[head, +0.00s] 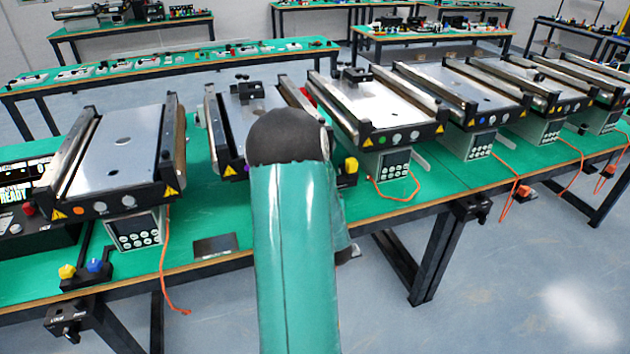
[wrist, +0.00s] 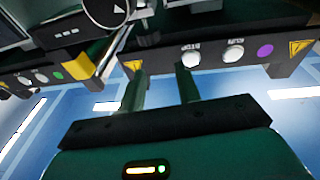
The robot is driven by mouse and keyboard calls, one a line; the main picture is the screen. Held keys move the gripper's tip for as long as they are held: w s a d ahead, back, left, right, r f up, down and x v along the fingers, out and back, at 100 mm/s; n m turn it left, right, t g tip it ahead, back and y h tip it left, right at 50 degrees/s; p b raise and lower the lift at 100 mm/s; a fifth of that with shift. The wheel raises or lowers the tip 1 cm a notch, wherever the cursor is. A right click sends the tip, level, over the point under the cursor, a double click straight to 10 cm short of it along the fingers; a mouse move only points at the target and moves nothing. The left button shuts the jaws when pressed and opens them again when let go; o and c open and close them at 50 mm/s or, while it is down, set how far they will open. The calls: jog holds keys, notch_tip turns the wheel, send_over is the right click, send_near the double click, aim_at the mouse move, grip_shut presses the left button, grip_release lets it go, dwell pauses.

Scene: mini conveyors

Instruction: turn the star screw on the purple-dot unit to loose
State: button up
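The purple-dot unit (head: 247,93) is the second conveyor from the left in the head view, with my arm hiding much of its front. In the wrist view its dark front panel (wrist: 213,70) shows the purple dot (wrist: 265,49), two pale round fittings (wrist: 190,58) and upside-down labels. I cannot pick out its star screw with certainty. A yellow star knob (head: 351,165) shows just right of my arm; I cannot tell which unit it belongs to. My gripper (wrist: 160,72) is open and looks empty, its fingertips near the panel's left end. My arm hides it in the head view.
The green-dot unit (head: 378,105) stands to the right; its panel shows left in the wrist view (wrist: 42,78). A round black dial (wrist: 105,9) is above the fingers. Yellow (head: 67,271) and blue (head: 95,265) knobs sit at the table's left front. Orange cables (head: 166,275) hang over the edge.

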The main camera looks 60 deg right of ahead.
jog(key=a+f+m+g+h, duration=0.25)
jog(key=a+m+g, duration=0.25)
jog(key=a+g, duration=0.25)
jog(key=shift+y, duration=0.25)
jog(key=x, duration=1.4)
jog(key=shift+s+d+f, duration=0.1)
jog(key=shift+s+f, duration=0.3)
jog(key=c, duration=0.7)
